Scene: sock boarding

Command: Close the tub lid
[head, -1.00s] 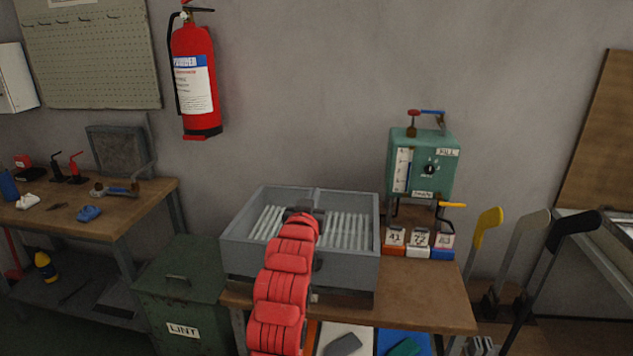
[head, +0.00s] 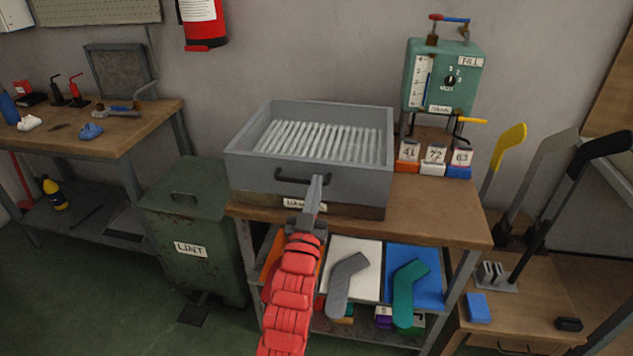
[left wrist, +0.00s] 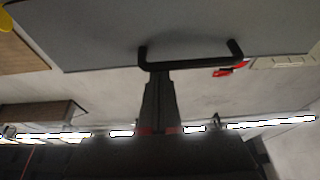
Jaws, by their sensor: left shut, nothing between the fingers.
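The grey tub (head: 238,160) stands on the wooden table, its top open, with rows of pale slats (head: 320,142) showing inside. A grey front panel (head: 350,190) carries a dark bar handle (head: 290,181); I cannot tell whether this panel is the lowered lid or the tub's wall. My left gripper (head: 317,180) is shut and empty, pointing up in front of the panel. In the left wrist view the fingertips (left wrist: 160,76) overlap the handle bar (left wrist: 190,66); contact is unclear. My right gripper is not in view.
A green control box (head: 443,80) and several numbered blocks (head: 433,160) stand right of the tub. A green lint bin (head: 190,225) stands left of the table. Coloured boards (head: 352,252) with sock-shaped pieces are below. Tall sock forms (head: 505,150) rise at the right.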

